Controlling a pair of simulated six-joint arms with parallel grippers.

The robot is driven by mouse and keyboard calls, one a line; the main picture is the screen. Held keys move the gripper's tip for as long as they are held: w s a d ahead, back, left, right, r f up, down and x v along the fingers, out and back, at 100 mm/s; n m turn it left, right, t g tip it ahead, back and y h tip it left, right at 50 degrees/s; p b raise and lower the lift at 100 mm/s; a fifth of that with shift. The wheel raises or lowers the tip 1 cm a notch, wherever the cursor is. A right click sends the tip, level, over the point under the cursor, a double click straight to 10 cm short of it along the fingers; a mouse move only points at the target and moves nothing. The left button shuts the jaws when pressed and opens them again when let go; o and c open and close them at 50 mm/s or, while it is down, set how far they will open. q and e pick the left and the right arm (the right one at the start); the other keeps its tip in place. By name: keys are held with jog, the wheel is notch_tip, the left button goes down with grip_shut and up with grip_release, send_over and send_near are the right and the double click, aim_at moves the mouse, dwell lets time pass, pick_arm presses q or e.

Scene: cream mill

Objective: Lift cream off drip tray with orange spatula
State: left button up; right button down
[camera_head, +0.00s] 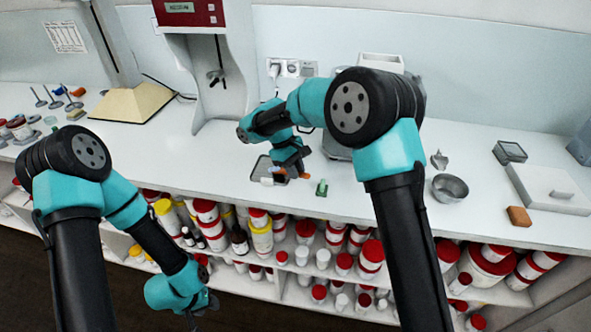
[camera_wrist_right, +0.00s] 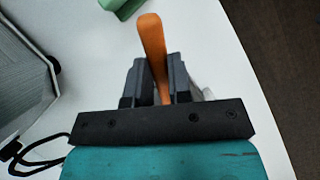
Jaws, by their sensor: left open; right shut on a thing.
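My right gripper (camera_head: 293,173) is low over the counter beside the drip tray (camera_head: 259,170), a flat dark-rimmed plate at the middle. It is shut on the orange spatula (camera_wrist_right: 152,45); in the right wrist view the spatula stands up between the two fingers (camera_wrist_right: 155,80). In the head view only small orange bits show near the fingers. A small white patch (camera_head: 267,181) lies at the tray's front edge; I cannot tell whether it is cream. My left gripper (camera_head: 196,304) is open and empty, low in front of the shelves.
A small green object (camera_head: 321,188) stands just right of the right gripper. A grey machine stands behind the right arm. A metal bowl (camera_head: 449,187) and an orange-brown block (camera_head: 519,216) sit further right. Shelves of red-lidded jars (camera_head: 371,254) lie below the counter edge.

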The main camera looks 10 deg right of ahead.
dwell(0.4)
jog(key=shift+r, duration=3)
